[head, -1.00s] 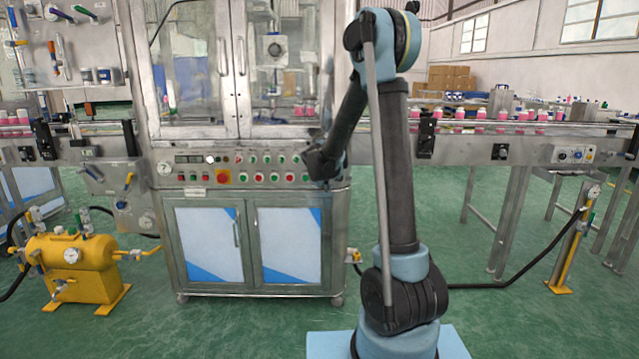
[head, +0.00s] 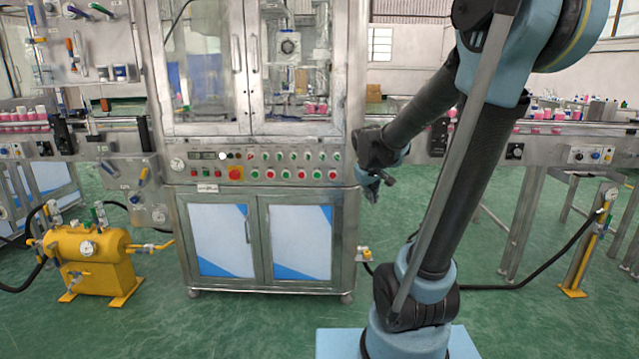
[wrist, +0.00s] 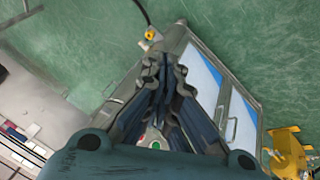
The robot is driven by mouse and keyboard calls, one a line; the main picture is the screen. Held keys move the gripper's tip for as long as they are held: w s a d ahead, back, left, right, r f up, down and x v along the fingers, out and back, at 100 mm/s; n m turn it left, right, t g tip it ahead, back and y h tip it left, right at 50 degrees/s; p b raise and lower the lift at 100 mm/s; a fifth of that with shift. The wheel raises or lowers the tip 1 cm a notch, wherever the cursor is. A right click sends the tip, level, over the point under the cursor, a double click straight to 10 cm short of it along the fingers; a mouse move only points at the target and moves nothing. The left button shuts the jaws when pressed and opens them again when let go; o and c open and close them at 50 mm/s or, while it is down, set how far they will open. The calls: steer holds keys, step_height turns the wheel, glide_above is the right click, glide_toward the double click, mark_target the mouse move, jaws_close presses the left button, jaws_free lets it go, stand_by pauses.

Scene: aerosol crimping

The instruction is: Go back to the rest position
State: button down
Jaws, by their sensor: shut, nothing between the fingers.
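My gripper (head: 371,187) hangs at the right edge of the crimping machine's front in the head view, pointing downward, apart from the panel. In the wrist view my gripper (wrist: 163,62) has its dark fingers close together with nothing between them. The crimping machine (head: 262,150) stands behind it, with a row of buttons and lamps on its control panel (head: 270,166). The machine's lower cabinet doors (head: 303,242) also show beyond the fingers in the wrist view (wrist: 238,118).
A yellow tank (head: 92,262) stands on the floor at left. A conveyor with pink bottles (head: 548,128) runs off to the right. A yellow post with a black hose (head: 590,240) stands at right.

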steer(key=s+d+f+m+g+y, duration=0.1)
steer(key=s+f, duration=0.3)
steer(key=s, duration=0.9)
steer(key=s+f+m+g, duration=0.2)
steer(key=s+f+m, duration=0.1)
steer(key=s, duration=1)
steer(key=shift+s+d+f+m+y, duration=0.2)
steer(key=shift+d+f+m+y, duration=0.1)
steer(key=shift+d+f+y, duration=0.1)
